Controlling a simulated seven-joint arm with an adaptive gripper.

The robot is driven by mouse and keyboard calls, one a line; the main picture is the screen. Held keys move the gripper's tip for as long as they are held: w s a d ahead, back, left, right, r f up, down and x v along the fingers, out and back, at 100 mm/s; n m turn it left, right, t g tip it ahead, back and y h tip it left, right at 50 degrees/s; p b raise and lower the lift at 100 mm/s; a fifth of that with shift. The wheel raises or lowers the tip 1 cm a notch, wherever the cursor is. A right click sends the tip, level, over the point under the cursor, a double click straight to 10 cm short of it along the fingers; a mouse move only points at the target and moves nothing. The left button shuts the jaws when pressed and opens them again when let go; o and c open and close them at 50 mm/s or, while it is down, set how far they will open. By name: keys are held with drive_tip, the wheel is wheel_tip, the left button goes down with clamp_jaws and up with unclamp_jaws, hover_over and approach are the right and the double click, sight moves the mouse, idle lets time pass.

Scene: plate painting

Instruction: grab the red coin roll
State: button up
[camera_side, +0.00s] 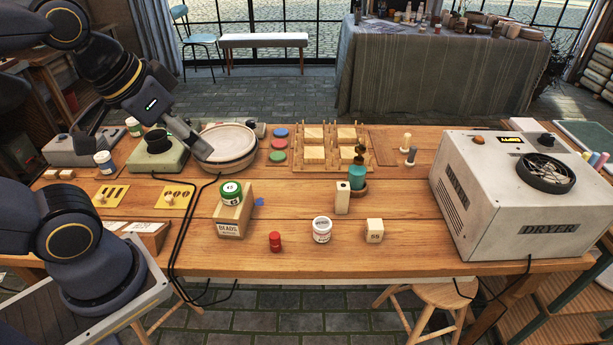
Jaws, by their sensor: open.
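A small red cylinder (275,241), which looks like the red coin roll, stands upright near the front edge of the wooden table. My gripper (148,146) is at the upper left, over the back left part of the table. It is open, with its fingers spread wide, and nothing shows between them. It is well apart from the red roll, to its left and farther back.
A wooden beads box (229,222) with a green-lidded jar (231,193) stands left of the roll. A white jar (322,229) and small wooden block (374,231) stand to its right. Black cables (184,237) cross the left; a dryer (510,190) fills the right.

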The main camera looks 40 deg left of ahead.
drive_tip(key=w+r+m, duration=0.1)
drive_tip(key=w+r, duration=0.1)
drive_tip(key=m+g, duration=0.4)
drive_tip(key=g, duration=0.2)
hover_over(275, 234)
wheel_tip(275, 234, down, 23)
wheel_tip(275, 234, down, 10)
drive_tip(key=shift+r, duration=0.1)
wheel_tip(275, 234, down, 6)
drive_tip(key=shift+r, duration=0.1)
drive_tip(key=shift+c, duration=0.2)
clamp_jaws()
